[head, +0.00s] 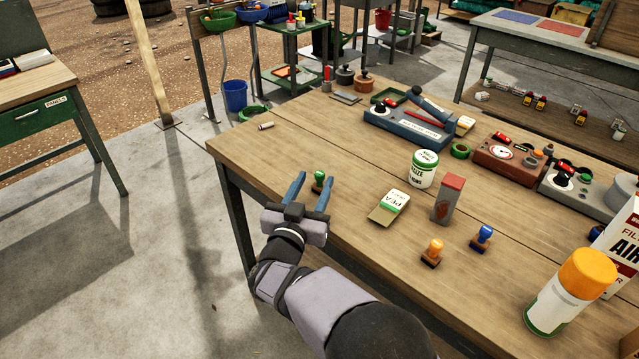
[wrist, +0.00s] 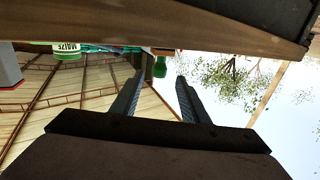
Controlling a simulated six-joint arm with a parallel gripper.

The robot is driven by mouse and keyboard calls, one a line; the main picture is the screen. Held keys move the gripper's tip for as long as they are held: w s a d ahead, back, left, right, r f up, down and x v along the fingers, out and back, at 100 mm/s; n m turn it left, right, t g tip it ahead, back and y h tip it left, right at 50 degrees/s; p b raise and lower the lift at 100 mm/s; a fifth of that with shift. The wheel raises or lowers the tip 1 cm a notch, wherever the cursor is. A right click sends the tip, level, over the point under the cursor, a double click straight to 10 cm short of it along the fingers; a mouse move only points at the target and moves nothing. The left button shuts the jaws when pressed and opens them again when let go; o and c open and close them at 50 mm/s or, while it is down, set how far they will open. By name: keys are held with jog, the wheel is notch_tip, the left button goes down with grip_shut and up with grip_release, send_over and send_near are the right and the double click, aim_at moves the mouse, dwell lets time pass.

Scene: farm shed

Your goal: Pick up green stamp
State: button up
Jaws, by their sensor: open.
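The green stamp (head: 319,177) stands upright near the left edge of the wooden table, with a round green handle and a dark base. My gripper (head: 316,182) is open and reaches low over the table edge, its two blue-grey fingers on either side of the stamp near their tips. In the wrist view the stamp's green handle (wrist: 160,67) shows between the fingertips (wrist: 159,80), with a gap on each side. Whether either finger touches it cannot be told.
An orange stamp (head: 432,253) and a blue stamp (head: 481,238) stand further right.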

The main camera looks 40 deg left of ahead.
aim_at(318, 177)
jog(key=shift+p+x, duration=0.3)
jog(key=shift+x, duration=1.9)
jog(key=shift+d+f, duration=0.1)
jog(key=shift+f, duration=0.05)
grip_shut()
notch_tip(318, 177, up, 10)
jog(key=shift+r, duration=0.1)
